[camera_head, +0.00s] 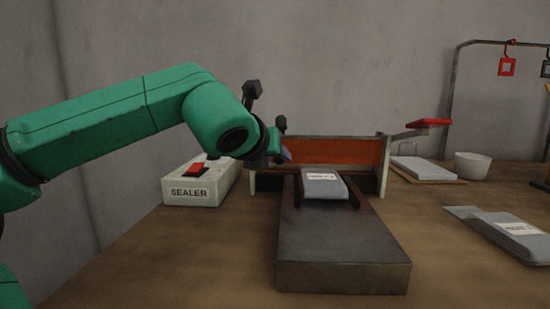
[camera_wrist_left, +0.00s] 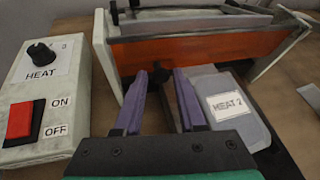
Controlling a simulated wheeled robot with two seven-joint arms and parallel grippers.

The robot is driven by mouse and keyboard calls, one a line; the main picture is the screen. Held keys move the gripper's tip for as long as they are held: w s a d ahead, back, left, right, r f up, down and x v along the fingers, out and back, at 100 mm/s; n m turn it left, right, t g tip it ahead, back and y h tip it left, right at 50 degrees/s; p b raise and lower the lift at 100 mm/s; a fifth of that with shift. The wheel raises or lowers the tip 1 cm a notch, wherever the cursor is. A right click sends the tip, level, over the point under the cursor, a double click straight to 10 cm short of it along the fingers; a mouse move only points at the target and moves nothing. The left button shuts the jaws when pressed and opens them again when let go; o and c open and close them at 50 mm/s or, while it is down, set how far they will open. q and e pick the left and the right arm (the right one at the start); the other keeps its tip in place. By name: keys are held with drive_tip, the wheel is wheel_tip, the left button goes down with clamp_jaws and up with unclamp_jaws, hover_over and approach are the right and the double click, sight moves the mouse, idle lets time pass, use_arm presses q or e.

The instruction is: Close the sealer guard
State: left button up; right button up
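The sealer has an orange guard panel (camera_head: 345,152) standing upright between two pale posts, behind a dark metal bed (camera_head: 343,262). The panel also shows across the top of the left wrist view (camera_wrist_left: 200,50). My left gripper (camera_head: 284,150) is at the panel's left end. In the left wrist view its two purple fingers (camera_wrist_left: 157,95) are apart, and a small dark knob (camera_wrist_left: 159,74) shows in the gap between them; I cannot tell whether they touch it. A grey packet with a white label (camera_head: 322,186) lies on the bed in front of the panel. My right gripper is out of view.
A white control box marked SEALER (camera_head: 190,194), with a red switch, stands left of the machine. A red-ended lever (camera_head: 430,122) sticks out at the right. A white bowl (camera_head: 472,165) and another packet (camera_head: 510,229) are further right.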

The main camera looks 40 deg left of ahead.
use_arm(q)
drive_tip(key=shift+o, duration=0.5)
drive_tip(key=shift+f, duration=0.1)
drive_tip(key=p+v, duration=0.1)
drive_tip(key=v, duration=1.3)
drive_tip(key=shift+s+d, duration=0.15)
drive_tip(key=shift+s, duration=0.05)
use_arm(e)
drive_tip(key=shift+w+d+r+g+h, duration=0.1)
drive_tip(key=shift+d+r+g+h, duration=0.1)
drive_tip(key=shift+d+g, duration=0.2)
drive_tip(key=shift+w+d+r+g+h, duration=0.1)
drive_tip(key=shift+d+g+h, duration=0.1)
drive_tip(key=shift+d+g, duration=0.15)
use_arm(q)
drive_tip(key=shift+r, duration=0.25)
